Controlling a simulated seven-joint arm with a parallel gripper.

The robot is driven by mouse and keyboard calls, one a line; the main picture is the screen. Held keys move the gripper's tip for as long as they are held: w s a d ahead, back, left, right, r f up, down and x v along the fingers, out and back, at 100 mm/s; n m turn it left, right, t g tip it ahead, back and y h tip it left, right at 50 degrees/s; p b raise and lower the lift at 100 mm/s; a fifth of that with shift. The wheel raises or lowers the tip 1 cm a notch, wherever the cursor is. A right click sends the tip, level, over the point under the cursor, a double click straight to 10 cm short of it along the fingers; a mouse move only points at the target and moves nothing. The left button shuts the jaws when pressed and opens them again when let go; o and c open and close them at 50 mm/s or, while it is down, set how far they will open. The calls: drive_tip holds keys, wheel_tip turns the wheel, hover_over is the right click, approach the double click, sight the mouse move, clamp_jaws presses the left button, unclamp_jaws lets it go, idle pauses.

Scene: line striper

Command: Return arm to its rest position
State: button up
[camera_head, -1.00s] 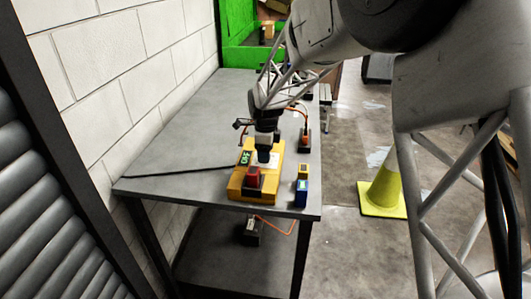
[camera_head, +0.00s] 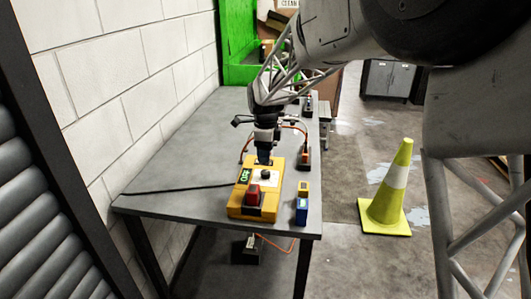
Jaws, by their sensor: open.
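My gripper (camera_head: 264,158) points down over the far part of a yellow control box (camera_head: 240,207) on the grey table. The box has a red button (camera_head: 253,195), a small green display (camera_head: 245,176) and a round pale knob (camera_head: 266,175). The gripper's tip is just behind the knob in the picture. The fingers are small and dark, and whether they touch the box cannot be told. No held object shows. My arm reaches in from the upper right.
The grey table (camera_head: 160,205) stands along a white block wall. A small blue item (camera_head: 302,211) and a yellow one (camera_head: 303,188) lie right of the box. A black cable (camera_head: 180,189) crosses the table. A yellow-green cone (camera_head: 388,195) stands on the floor at right.

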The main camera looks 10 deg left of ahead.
drive_tip(key=shift+d, duration=0.1)
drive_tip(key=s+d+r+n+t, duration=0.1)
drive_tip(key=s+d+r+n, duration=0.35)
drive_tip(key=s+d, duration=0.4)
drive_tip(key=s+d+r+n, duration=0.45)
drive_tip(key=s+d, duration=0.35)
drive_tip(key=d, duration=0.2)
drive_tip(key=s+d+n, duration=0.4)
drive_tip(key=s+d, duration=0.2)
drive_tip(key=s, duration=0.6)
drive_tip(key=s+d+f+n+t, duration=0.1)
drive_tip(key=s+d+n, duration=0.4)
drive_tip(key=s, duration=0.7)
drive_tip(key=shift+s+d+f+t, duration=0.2)
drive_tip(key=shift+s+d+t, duration=0.1)
drive_tip(key=shift+d, duration=0.3)
drive_tip(key=shift+w, duration=0.1)
drive_tip(key=shift+c, duration=0.2)
